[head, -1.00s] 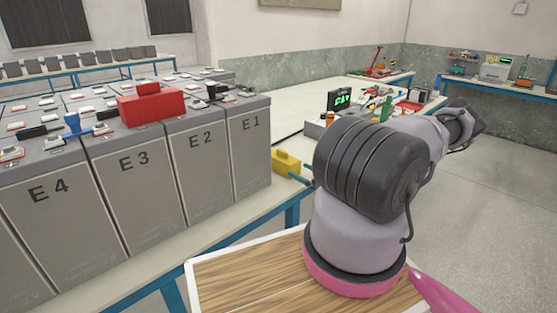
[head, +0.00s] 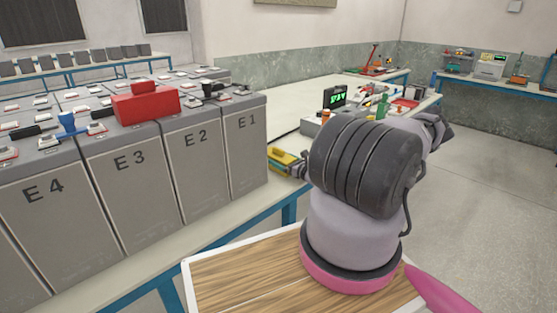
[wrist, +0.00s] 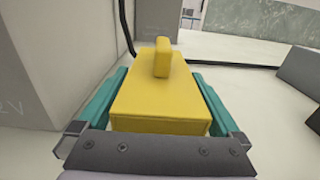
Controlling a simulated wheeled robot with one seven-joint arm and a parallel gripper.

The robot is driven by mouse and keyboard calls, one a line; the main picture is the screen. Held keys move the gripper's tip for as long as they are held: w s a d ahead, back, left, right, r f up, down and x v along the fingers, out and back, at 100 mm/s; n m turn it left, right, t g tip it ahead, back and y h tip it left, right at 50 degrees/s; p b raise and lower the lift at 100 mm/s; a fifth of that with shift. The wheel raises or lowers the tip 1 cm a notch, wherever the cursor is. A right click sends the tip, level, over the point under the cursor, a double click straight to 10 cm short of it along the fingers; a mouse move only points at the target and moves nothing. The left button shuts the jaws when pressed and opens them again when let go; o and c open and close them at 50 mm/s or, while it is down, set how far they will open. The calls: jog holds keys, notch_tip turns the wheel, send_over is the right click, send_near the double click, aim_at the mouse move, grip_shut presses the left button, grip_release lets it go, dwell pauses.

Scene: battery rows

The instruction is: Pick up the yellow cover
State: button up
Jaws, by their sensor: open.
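The yellow cover (wrist: 158,97) is a box with an upright tab on top. It stands on the white table beside the grey E1 battery. In the wrist view it lies between the two teal fingers of my gripper (wrist: 160,105), one finger along each side. My gripper is open around it, and I cannot tell whether the fingers touch its sides. In the head view the cover (head: 283,157) shows just right of E1, partly hidden by my gripper.
Grey batteries E1 (head: 247,145) to E4 stand in a row on the left, close to the cover. A red cover (head: 146,103) sits on top of them. A lit device (head: 335,99) and tools stand farther back.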

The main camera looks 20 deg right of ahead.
jog(key=c, duration=1.2)
jog(key=shift+r, duration=0.1)
